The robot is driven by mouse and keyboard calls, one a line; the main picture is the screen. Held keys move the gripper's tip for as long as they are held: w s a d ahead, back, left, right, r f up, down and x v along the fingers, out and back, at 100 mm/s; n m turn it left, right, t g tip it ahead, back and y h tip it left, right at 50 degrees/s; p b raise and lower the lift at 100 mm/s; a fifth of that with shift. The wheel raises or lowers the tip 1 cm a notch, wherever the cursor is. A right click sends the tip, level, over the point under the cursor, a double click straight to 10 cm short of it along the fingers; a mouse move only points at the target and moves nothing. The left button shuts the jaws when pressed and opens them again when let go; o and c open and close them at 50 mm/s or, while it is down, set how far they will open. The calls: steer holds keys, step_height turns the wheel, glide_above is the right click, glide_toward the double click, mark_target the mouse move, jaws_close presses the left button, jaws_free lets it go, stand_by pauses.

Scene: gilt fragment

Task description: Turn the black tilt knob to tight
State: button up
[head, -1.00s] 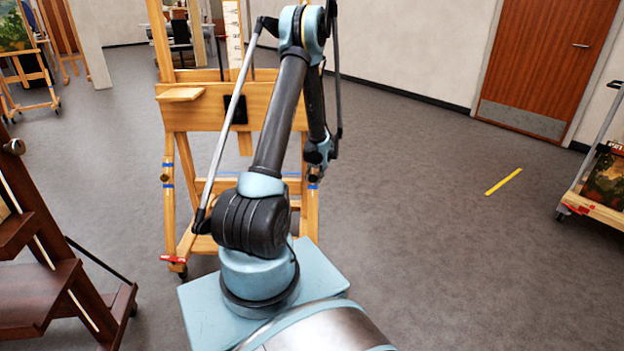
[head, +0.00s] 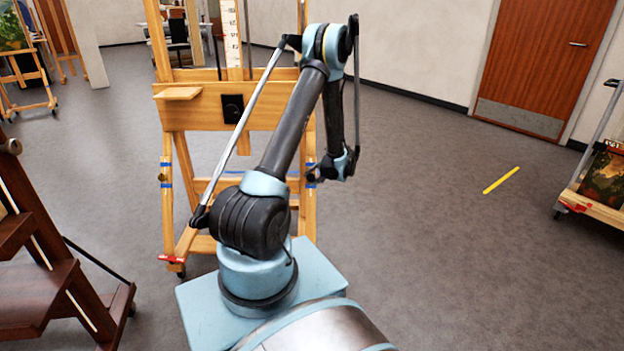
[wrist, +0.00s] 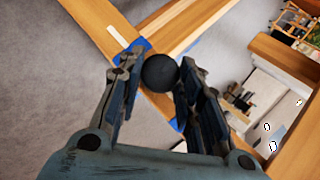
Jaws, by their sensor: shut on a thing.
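The black tilt knob (wrist: 160,71) is round and sits on a light wooden post of the easel, between bands of blue tape (wrist: 137,47). My gripper (wrist: 161,78) is shut on the knob, with one finger on each side of it. In the head view the knob (head: 311,176) is a small dark spot on the easel's right post, and my wrist is just to its right. I cannot make out any tight mark on the knob.
A dark wooden easel (head: 45,290) is close at left. The floor between is clear.

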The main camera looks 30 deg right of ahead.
stand_by(0.4)
steer(key=o, duration=1.1)
steer(key=v, duration=1.2)
